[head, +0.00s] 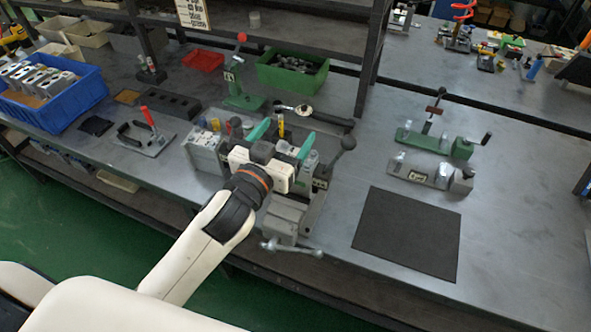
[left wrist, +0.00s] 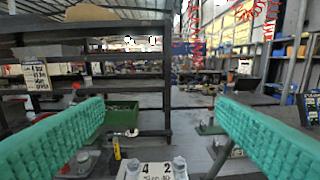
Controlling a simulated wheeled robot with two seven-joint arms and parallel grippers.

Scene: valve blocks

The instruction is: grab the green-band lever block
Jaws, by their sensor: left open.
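My left gripper (head: 290,128) is open, with its two teal fingers spread above a group of grey valve blocks on the bench. It also shows in the left wrist view (left wrist: 160,106), with nothing between the fingertips. A grey valve block (head: 205,152) with small levers stands left of the gripper. In the left wrist view a block with a printed label (left wrist: 150,171) shows low between the fingers. A yellow lever (left wrist: 117,149) stands near the left finger. I cannot tell which block has the green band; my gripper and arm hide part of the group. My right gripper is not in view.
A vise (head: 290,215) stands below the gripper. A green bin (head: 292,80) and a green press (head: 240,90) with a red knob are behind. A blue crate (head: 88,98) is at left. A dark mat (head: 408,233) and green and grey clamp fixtures are at right; bare bench surrounds the mat.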

